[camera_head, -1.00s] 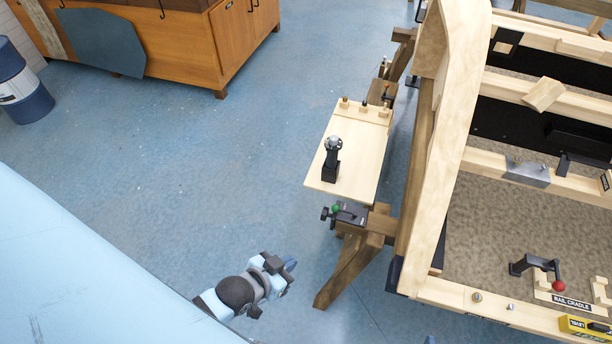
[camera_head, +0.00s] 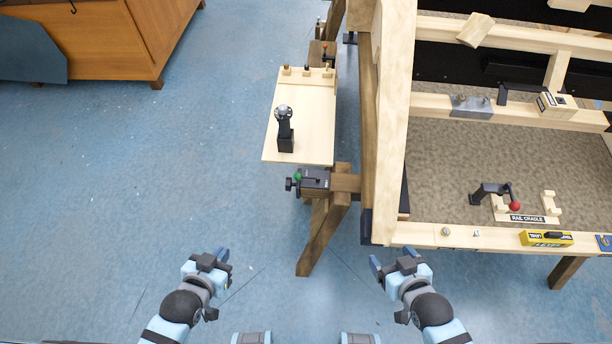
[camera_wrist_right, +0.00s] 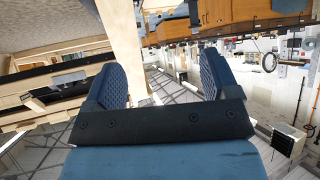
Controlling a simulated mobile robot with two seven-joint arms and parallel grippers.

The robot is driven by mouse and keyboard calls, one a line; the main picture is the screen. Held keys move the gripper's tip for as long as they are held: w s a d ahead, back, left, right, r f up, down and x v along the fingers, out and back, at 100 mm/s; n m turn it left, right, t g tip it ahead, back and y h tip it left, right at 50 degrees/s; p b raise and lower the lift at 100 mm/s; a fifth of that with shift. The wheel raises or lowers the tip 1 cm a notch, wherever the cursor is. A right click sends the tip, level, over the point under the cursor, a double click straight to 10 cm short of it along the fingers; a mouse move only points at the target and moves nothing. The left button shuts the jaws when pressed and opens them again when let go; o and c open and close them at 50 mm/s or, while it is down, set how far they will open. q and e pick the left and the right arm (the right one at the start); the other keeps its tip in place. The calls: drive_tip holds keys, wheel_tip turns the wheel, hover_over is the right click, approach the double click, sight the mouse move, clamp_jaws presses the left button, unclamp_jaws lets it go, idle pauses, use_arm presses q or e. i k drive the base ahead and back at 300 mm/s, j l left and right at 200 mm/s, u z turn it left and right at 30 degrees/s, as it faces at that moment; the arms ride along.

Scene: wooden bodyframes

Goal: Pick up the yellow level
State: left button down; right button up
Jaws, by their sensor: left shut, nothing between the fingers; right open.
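The yellow level (camera_head: 546,238) lies on the near wooden rail of the frame, at the right of the head view. My right gripper (camera_head: 391,260) is open and empty, low in the middle of the head view, left of the level and well apart from it. Its two blue fingers stand apart in the right wrist view (camera_wrist_right: 158,88), with nothing between them. My left gripper (camera_head: 222,256) is shut and empty over the blue floor, further left. The level does not show clearly in the wrist view.
The wooden frame (camera_head: 392,130) fills the right side. A rail cradle (camera_head: 527,218) with a red-knobbed lever (camera_head: 490,190) stands behind the level. A side board (camera_head: 305,115) holds a black-handled tool (camera_head: 285,130). An orange cabinet (camera_head: 130,40) stands far left. Floor around both grippers is clear.

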sight(538, 238)
drive_tip(key=z, duration=2)
